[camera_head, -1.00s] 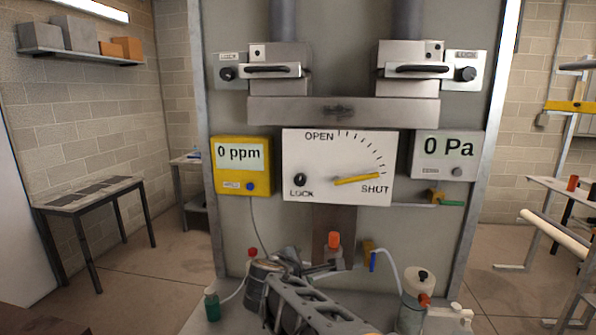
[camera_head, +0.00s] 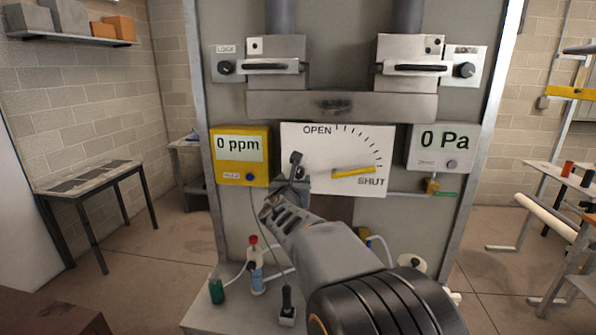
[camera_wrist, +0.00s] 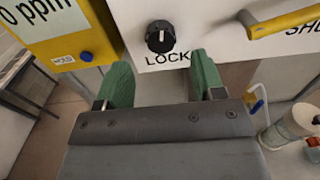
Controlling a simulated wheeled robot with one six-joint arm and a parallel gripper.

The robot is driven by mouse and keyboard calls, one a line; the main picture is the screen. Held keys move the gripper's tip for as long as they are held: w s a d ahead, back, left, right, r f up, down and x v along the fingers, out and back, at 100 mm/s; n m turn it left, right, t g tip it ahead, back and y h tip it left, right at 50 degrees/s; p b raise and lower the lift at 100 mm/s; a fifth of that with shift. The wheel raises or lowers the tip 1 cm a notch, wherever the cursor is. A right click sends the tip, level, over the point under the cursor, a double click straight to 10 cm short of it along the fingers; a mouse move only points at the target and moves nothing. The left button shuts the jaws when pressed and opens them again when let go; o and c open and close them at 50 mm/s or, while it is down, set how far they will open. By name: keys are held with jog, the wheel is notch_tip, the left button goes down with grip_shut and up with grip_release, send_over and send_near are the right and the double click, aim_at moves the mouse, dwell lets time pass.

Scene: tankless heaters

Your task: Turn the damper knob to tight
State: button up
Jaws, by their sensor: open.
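The black round knob (camera_wrist: 160,37) labelled LOCK is on the white damper plate (camera_head: 350,145), with a pale mark pointing up. In the head view it is hidden behind my gripper (camera_head: 296,172). In the wrist view my gripper (camera_wrist: 161,62) is open. Its two green fingers are spread to the lower left and lower right of the knob, apart from it, with nothing between them. The yellow damper lever (camera_head: 353,171) points to SHUT; part of it shows in the wrist view (camera_wrist: 286,20).
A yellow 0 ppm meter (camera_head: 241,157) is left of the plate, and a 0 Pa meter (camera_head: 441,147) is right. Two more latch knobs (camera_head: 226,68) (camera_head: 466,69) are above. Bottles (camera_head: 256,270) stand on the bench below.

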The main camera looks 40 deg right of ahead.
aim_at(298, 173)
jog(key=shift+p+x, duration=0.75)
jog(key=shift+x, duration=2.4)
jog(key=shift+c, duration=0.3)
jog(key=c, duration=0.9)
jog(key=shift+o, duration=0.2)
